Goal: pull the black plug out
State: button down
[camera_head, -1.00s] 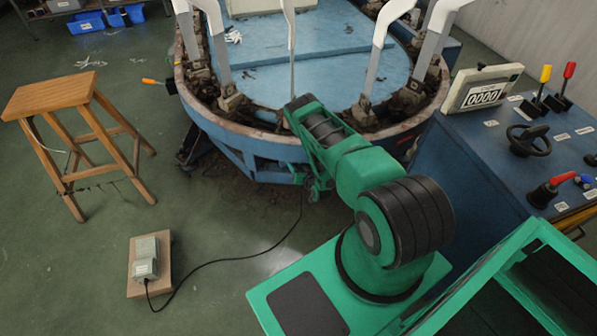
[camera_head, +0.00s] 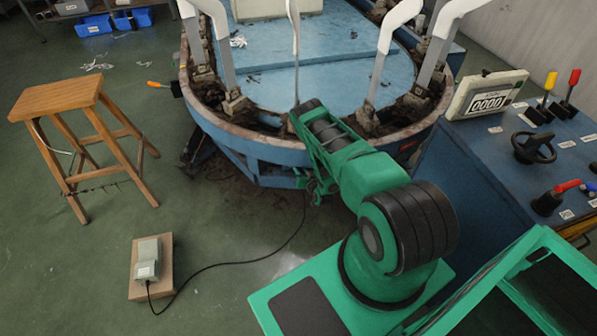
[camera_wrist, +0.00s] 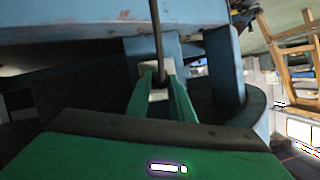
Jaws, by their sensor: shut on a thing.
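In the wrist view my gripper (camera_wrist: 161,84) has its two green fingers closed on the small black plug (camera_wrist: 162,79), under the blue machine. A dark cord or rod runs from the plug to the top of that picture. A pale grey block (camera_wrist: 146,69) sits right behind the fingertips. I cannot tell whether the plug is still seated in it. In the head view my green arm reaches down to the machine's (camera_head: 265,175) near side, and the plug is hidden there.
A black cable (camera_head: 230,264) runs over the floor from a grey pedal box (camera_head: 148,252) on a board to the machine's underside. A wooden stool (camera_head: 58,100) stands at left. A blue control desk (camera_head: 490,185) is close on the right. The floor at left is mostly clear.

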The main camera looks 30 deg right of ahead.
jog(key=shift+s+a, duration=0.25)
jog(key=shift+s, duration=0.6)
jog(key=shift+s+a, duration=0.1)
jog(key=shift+s, duration=0.2)
jog(key=shift+s+a, duration=0.25)
jog(key=shift+s, duration=0.65)
jog(key=s+a, duration=0.2)
jog(key=s, duration=0.7)
jog(key=s+a, duration=0.3)
jog(key=s, duration=0.7)
jog(key=shift+a, duration=0.3)
dwell(0.3)
